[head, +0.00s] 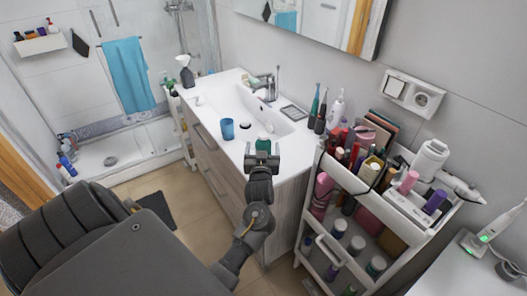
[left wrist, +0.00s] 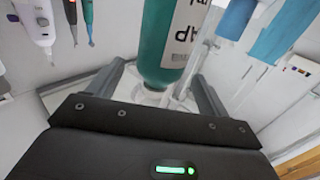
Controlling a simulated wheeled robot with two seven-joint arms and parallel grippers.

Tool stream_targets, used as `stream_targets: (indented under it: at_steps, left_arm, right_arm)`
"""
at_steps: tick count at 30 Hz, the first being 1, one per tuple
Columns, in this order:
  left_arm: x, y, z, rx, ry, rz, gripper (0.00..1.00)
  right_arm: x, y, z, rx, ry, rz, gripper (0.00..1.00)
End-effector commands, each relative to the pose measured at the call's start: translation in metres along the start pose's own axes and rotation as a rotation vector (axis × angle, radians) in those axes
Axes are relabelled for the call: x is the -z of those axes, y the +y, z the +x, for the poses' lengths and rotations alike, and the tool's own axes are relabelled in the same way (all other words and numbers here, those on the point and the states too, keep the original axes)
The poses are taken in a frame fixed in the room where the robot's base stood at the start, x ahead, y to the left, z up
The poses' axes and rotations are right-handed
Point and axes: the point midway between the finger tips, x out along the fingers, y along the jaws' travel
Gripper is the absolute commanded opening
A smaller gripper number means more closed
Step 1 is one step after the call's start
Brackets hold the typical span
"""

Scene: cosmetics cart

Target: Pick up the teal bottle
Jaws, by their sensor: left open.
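The teal bottle (head: 263,144) with a white label stands on the white vanity counter beside the basin, partly hidden behind my gripper in the head view. In the left wrist view the teal bottle (left wrist: 162,45) is large, and its label appears upside down. My left gripper (head: 262,160) is at the counter's front edge, right in front of the bottle. In the left wrist view the gripper (left wrist: 157,88) is open, with one finger to each side of the bottle and a gap visible. My right gripper is not in view.
A blue cup (head: 227,129) stands left of the bottle on the counter. Electric toothbrushes (head: 319,108) stand to the right by the wall. The white cart (head: 331,245) full of cosmetics is right of the vanity. A faucet (head: 264,85) rises behind the basin.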

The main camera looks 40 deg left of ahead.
Motion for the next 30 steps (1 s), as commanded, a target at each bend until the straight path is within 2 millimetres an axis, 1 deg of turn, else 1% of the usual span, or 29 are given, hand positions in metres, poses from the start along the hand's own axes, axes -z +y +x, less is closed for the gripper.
stream_targets:
  at_steps: [1, 3, 6, 9, 14, 17, 27, 28, 30]
  left_arm:
    - [0.005, 0.001, 0.008, 0.001, -0.001, 0.001, 0.79]
    - [0.004, 0.001, 0.018, 0.000, 0.000, 0.002, 0.79]
    - [0.002, 0.001, 0.027, -0.001, 0.000, 0.001, 0.79]
    - [0.001, 0.001, 0.030, -0.001, 0.000, -0.001, 0.79]
    - [0.000, 0.001, 0.030, -0.001, 0.000, -0.001, 0.79]
    - [0.000, 0.001, 0.030, -0.001, 0.000, -0.001, 0.68]
    - [0.000, 0.001, 0.030, -0.001, -0.001, -0.001, 0.24]
    - [0.000, 0.001, 0.030, -0.001, -0.001, -0.001, 0.21]
    - [0.001, 0.001, 0.030, -0.001, 0.002, -0.002, 0.21]
  right_arm:
    - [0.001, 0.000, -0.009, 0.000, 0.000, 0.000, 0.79]
    - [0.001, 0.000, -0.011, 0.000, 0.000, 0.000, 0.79]
    - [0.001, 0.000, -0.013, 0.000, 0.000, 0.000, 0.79]
    - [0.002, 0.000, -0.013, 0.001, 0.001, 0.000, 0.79]
    - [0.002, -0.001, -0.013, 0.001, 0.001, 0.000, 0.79]
    - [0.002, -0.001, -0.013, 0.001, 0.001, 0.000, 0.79]
    - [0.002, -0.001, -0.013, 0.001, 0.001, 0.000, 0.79]
    - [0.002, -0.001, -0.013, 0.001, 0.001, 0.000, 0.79]
    - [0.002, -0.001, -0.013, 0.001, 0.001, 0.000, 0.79]
